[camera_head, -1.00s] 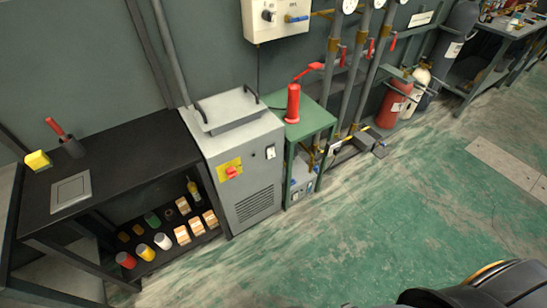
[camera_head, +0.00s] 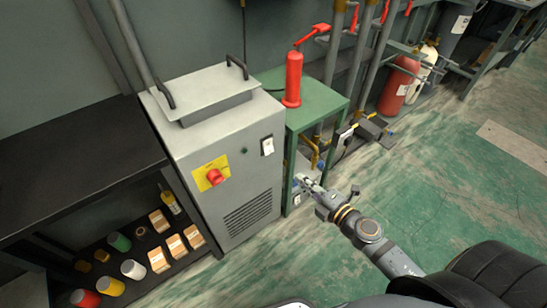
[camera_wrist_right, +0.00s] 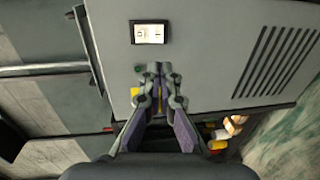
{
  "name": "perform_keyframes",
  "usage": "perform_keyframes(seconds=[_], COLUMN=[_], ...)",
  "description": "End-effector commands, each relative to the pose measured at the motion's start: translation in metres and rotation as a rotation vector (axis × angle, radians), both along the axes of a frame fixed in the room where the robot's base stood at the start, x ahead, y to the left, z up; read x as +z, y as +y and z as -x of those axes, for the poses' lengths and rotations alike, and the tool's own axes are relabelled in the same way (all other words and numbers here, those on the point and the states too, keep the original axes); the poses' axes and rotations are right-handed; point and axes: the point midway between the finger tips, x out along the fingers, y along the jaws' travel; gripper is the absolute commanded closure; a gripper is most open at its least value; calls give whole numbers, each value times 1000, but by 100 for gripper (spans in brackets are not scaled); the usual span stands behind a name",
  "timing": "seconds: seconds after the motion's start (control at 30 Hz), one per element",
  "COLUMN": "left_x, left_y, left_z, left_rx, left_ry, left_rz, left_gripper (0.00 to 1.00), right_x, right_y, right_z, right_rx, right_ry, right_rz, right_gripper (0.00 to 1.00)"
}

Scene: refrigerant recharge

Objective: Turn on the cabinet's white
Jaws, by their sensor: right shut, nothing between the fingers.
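The grey cabinet (camera_head: 217,150) stands in the middle-left of the head view. Its white rocker switch (camera_head: 267,146) is on the front, right of a red knob (camera_head: 214,176) on a yellow plate. In the right wrist view the white switch (camera_wrist_right: 149,32) sits in a dark frame, above my right gripper's fingertips (camera_wrist_right: 158,68). My right gripper (camera_head: 308,184) is shut and empty, in front of the cabinet's right side and lower than the switch, apart from it. In the wrist view its fingers partly cover the yellow plate. My left gripper is not in view.
A green stand (camera_head: 318,112) with a red hand pump (camera_head: 293,78) is right of the cabinet. A black shelf (camera_head: 75,165) with cans and boxes is on the left. Pipes and a red cylinder (camera_head: 399,85) stand behind. Green floor lies open at right.

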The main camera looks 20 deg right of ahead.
Motion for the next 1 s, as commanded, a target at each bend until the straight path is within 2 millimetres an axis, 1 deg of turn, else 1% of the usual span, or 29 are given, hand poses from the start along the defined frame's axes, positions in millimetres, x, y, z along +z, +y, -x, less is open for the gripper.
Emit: perform_keyframes(seconds=[0.3, 0.47, 0.57, 0.6, 0.67, 0.8, 1.0], left_x=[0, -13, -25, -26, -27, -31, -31], left_y=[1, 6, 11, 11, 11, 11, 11], left_z=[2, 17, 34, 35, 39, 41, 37], left_rx=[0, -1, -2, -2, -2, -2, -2], left_ry=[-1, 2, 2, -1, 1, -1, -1], left_rz=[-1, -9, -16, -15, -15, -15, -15], left_gripper=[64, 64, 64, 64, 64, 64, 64], right_x=[1, 3, 2, 0, -2, -10, -17], right_y=[0, 2, 9, 11, 17, 27, 39], right_z=[-2, -14, -27, -37, -49, -78, -112], right_rx=[-3, -7, -7, -8, -6, -5, -4], right_ry=[1, -4, 1, -2, -2, -1, 0], right_rz=[-2, -5, -7, -8, -9, -6, -6], right_gripper=[100, 100, 100, 100, 100, 100, 100])
